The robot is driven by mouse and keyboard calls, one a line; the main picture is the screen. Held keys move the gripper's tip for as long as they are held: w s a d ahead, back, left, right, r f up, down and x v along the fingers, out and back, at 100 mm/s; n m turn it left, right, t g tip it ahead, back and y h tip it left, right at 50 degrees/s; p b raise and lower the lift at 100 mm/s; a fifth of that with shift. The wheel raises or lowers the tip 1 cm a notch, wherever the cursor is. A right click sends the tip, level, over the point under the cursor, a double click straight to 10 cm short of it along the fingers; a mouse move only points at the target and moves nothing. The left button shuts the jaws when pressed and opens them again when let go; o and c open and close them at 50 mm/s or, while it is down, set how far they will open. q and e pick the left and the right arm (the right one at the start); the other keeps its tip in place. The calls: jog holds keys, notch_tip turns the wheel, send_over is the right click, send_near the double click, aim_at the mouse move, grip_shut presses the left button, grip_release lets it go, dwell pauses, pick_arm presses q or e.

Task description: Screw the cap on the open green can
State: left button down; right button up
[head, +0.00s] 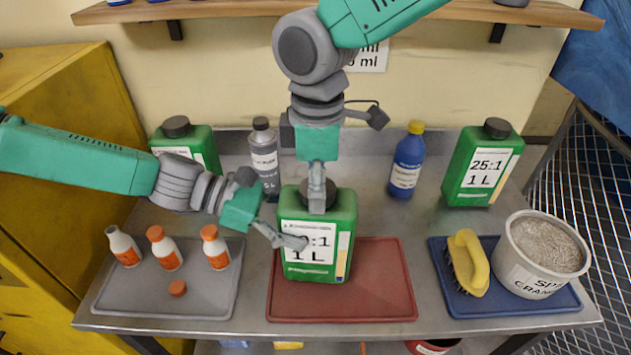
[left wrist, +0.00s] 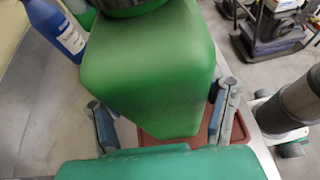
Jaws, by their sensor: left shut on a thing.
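The green can (head: 345,215) with a white label stands upright at the back of the red tray (head: 345,308). My left gripper (head: 285,238) comes in from the left and is shut on this can. The left wrist view shows the can's green side (left wrist: 150,70) between its two fingers (left wrist: 165,115). My right gripper (head: 317,200) points down from above at the can's top. A dark cap (head: 332,192) shows behind its front finger, at the can's mouth. The finger hides much of it, so I cannot tell whether the jaws grip it or how it sits.
Two capped green cans (head: 190,145) (head: 483,165) stand at the back, with a grey bottle (head: 264,155) and a blue bottle (head: 407,160). A grey tray (head: 215,300) holds small bottles and an orange cap (head: 177,288). A blue tray (head: 500,302) holds a brush (head: 470,262) and a tub (head: 530,280).

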pick_arm(q)
jog(key=shift+r, duration=0.1)
pick_arm(e)
jog(key=m, duration=0.3)
jog(key=shift+w, duration=0.15)
pick_arm(q)
jog(key=shift+s, duration=0.15)
pick_arm(e)
jog(key=m, duration=0.2)
jog(key=shift+m, duration=0.3)
jog(key=o, duration=1.4)
jog(key=shift+c, duration=0.2)
jog(key=shift+r, duration=0.1)
notch_tip(320, 180, up, 12)
jog(key=shift+a, duration=0.1)
pick_arm(q)
jog(key=shift+c, duration=1)
grip_release()
